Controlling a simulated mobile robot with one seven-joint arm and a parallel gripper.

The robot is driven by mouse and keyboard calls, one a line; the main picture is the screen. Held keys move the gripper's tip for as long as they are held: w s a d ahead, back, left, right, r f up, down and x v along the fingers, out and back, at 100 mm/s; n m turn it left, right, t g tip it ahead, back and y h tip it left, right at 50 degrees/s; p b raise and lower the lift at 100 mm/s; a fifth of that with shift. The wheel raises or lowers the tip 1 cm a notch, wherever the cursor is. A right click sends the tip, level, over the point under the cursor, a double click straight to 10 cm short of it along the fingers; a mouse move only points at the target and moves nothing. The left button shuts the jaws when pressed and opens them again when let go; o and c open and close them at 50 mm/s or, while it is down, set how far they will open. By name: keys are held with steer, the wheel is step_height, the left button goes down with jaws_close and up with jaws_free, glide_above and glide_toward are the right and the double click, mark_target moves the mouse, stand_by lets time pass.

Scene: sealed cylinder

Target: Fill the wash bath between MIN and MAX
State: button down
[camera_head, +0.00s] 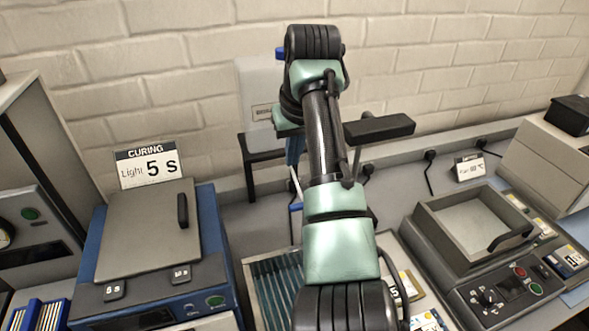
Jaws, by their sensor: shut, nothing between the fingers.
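A white container (259,90) with a partly hidden label stands at the back against the wall, on a dark stand (385,128). My arm crosses in front of it and hides its right part. Small blue parts (293,150) show just left of my arm, below the container; I cannot tell what they belong to. My gripper cannot be made out; it is hidden behind my arm. No wash bath with MIN and MAX marks can be made out. A tray with blue-green ribs (272,287) lies at the bottom, partly covered by my arm; I cannot tell whether it is the bath.
At left is a blue and grey device (145,240) with a closed lid, below a sign reading "CURING Light 5 S" (147,165). At right is a grey device with a square recessed top (475,228) and a handle. A strip of counter between them shows cables along the wall.

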steer(key=shift+s, duration=0.15)
step_height(320, 180, down, 9)
steer(key=p, duration=0.4)
steer(key=shift+s+f+p, duration=0.15)
steer(key=shift+s+p, duration=0.15)
steer(key=shift+s, duration=0.1)
stand_by(0.6)
steer(key=shift+d, duration=0.1)
stand_by(0.4)
steer(key=shift+s+n, duration=0.1)
steer(key=shift+n, duration=0.2)
